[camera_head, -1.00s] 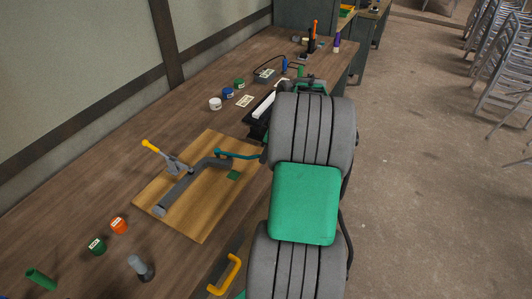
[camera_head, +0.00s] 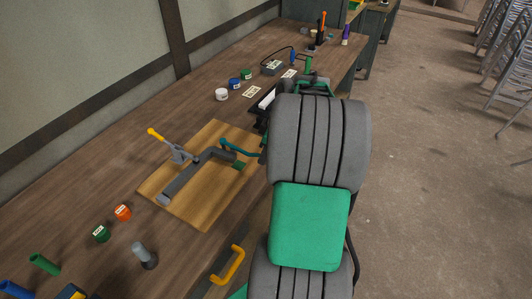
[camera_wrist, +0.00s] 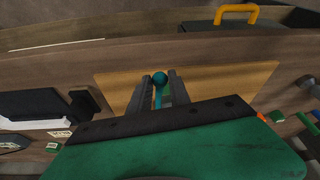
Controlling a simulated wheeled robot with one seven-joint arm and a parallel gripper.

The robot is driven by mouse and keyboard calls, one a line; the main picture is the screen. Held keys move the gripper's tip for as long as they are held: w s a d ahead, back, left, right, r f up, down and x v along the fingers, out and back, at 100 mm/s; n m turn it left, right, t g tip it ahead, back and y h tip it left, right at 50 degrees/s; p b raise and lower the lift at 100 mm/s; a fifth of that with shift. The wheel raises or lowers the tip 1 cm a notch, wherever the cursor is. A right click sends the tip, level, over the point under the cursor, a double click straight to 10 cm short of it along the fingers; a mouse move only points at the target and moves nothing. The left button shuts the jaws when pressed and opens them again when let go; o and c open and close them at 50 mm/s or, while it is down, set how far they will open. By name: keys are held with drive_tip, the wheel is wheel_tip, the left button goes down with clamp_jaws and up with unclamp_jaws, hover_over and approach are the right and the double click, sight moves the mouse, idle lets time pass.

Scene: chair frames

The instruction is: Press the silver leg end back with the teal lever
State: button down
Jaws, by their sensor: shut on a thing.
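The teal lever (camera_head: 238,149) reaches from the far side of the wooden board to my arm. In the wrist view, its round teal knob (camera_wrist: 160,78) shows between the fingers of my gripper (camera_wrist: 165,86), which is shut on the lever. The grey bent leg (camera_head: 181,181) lies on the board (camera_head: 214,205) under a clamp with a yellow handle (camera_head: 156,135). Its silver end (camera_head: 232,156) lies beside the lever and meets or nearly meets a green patch (camera_head: 239,165).
Several small pots stand on the workbench (camera_head: 110,165), including a white one (camera_head: 222,94) and an orange one (camera_head: 123,213). Stacked chair frames (camera_head: 500,70) stand across the open floor.

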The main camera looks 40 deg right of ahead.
drive_tip(key=shift+a, duration=0.1)
drive_tip(key=c, duration=2.2)
unclamp_jaws()
drive_tip(key=shift+s+a, duration=0.25)
drive_tip(key=shift+a, duration=0.75)
drive_tip(key=c, duration=1.1)
unclamp_jaws()
